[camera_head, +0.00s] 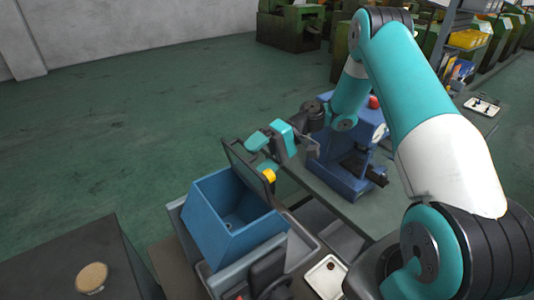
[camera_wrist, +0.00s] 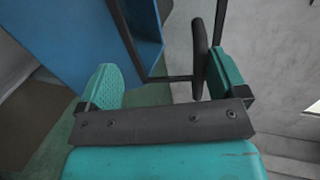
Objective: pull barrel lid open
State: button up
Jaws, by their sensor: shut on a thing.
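The blue barrel (camera_head: 228,222) is a box-shaped bin in a grey housing at the lower middle of the head view. Its dark lid (camera_head: 241,160) stands tilted up at the back, so the inside of the bin shows. A yellow piece (camera_head: 269,175) is by the lid's right end. My gripper (camera_head: 262,153) is at the lid's upper edge and shut on the lid. In the wrist view, my gripper (camera_wrist: 163,82) has its fingers well apart, with a dark frame between them and a black rounded part against the right finger. The exact contact is partly hidden.
A blue machine (camera_head: 345,150) stands on a grey bench right behind the gripper. A dark box (camera_head: 75,260) with a round tan piece (camera_head: 92,277) is at lower left. A white tray (camera_head: 326,277) lies right of the barrel. The green floor at left is clear.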

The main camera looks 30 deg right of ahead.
jog(key=shift+w+d+f, duration=0.15)
jog(key=shift+d+f, duration=0.05)
jog(key=shift+d, duration=0.4)
jog(key=c, duration=0.5)
jog(key=d, duration=0.3)
jog(key=shift+w+d+f, duration=0.1)
jog(key=shift+c, duration=0.7)
jog(key=shift+a, duration=0.5)
jog(key=shift+a+r, duration=0.1)
jog(key=shift+r, duration=0.15)
